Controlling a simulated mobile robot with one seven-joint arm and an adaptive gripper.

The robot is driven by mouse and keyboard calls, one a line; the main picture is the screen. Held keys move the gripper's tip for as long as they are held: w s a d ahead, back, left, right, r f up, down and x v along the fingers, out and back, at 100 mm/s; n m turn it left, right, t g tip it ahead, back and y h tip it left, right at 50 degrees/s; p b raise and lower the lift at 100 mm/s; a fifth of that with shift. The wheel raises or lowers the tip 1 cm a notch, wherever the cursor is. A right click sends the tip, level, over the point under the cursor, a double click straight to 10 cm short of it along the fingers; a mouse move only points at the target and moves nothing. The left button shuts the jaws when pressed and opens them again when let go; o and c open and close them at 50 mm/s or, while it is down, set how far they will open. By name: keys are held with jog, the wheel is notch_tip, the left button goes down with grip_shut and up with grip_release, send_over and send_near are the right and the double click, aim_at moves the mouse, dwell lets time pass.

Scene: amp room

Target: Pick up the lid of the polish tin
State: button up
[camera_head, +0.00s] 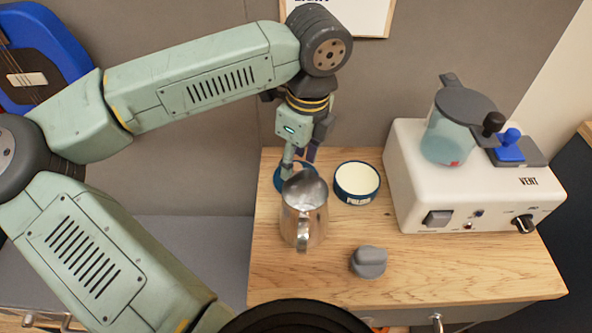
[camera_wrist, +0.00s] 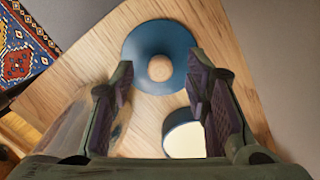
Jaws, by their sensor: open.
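The polish tin's lid is a dark blue disc with a round wooden knob; in the wrist view the lid (camera_wrist: 140,42) lies flat on the wood, its knob between and just beyond my fingertips. In the head view the lid (camera_head: 279,181) is mostly hidden behind my gripper and a metal jug. The polish tin (camera_head: 357,184), a round blue tin with a pale top and a white label, stands just right of it; it also shows in the wrist view (camera_wrist: 186,138). My gripper (camera_head: 298,160) is open and empty, pointing down above the lid; it also frames the wrist view (camera_wrist: 160,68).
The metal jug (camera_head: 304,218) stands close in front of the lid. A grey lump-like object (camera_head: 369,262) lies nearer the front. A white machine (camera_head: 470,190) with a blue-tinted jar fills the right of the wooden top (camera_head: 420,275). A grey wall rises behind.

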jog(key=shift+w+a+f, duration=0.1)
jog(key=shift+f, duration=1.1)
jog(key=shift+c, duration=0.5)
grip_shut()
